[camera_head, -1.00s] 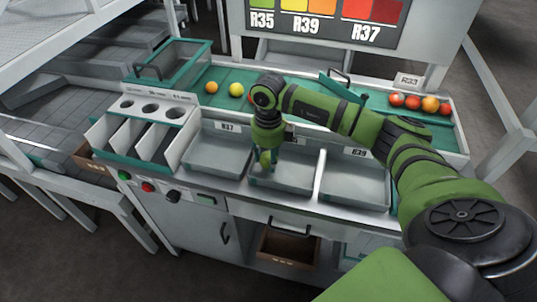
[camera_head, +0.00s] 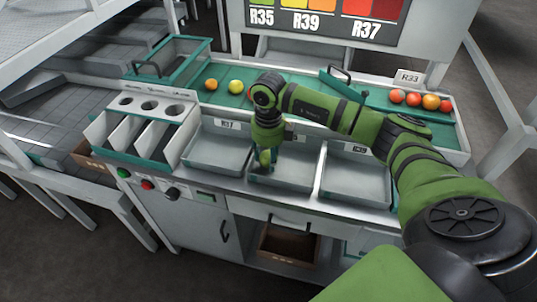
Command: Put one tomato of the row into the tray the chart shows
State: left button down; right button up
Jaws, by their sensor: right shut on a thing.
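My right gripper (camera_head: 265,161) points down over the middle tray (camera_head: 284,181), whose label is mostly hidden by my arm. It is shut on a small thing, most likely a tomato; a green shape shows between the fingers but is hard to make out. The left tray (camera_head: 216,155) is labelled R37 and the right tray (camera_head: 356,187) R39; both look empty. In the row on the green belt are an orange tomato (camera_head: 211,84), a yellow tomato (camera_head: 236,86) and a partly hidden red one (camera_head: 250,94). The chart (camera_head: 322,18) pairs R35 with green, R39 with yellow-orange, R37 with red. My left gripper is not in view.
Several red tomatoes (camera_head: 413,99) lie at the right end by the R33 sign (camera_head: 409,76). A rack with narrow slots and round holes (camera_head: 150,106) stands left of the trays. A clear-lidded box (camera_head: 172,62) is at the back left. Thin walls divide the trays.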

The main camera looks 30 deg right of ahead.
jog(key=shift+f+b, duration=0.35)
jog(key=shift+f, duration=0.05)
jog(key=o, duration=0.9)
jog(key=c, duration=0.3)
jog(key=shift+c, duration=0.2)
jog(key=shift+r, duration=0.15)
jog(key=shift+r+p, duration=2.4)
jog(key=shift+r, duration=1.05)
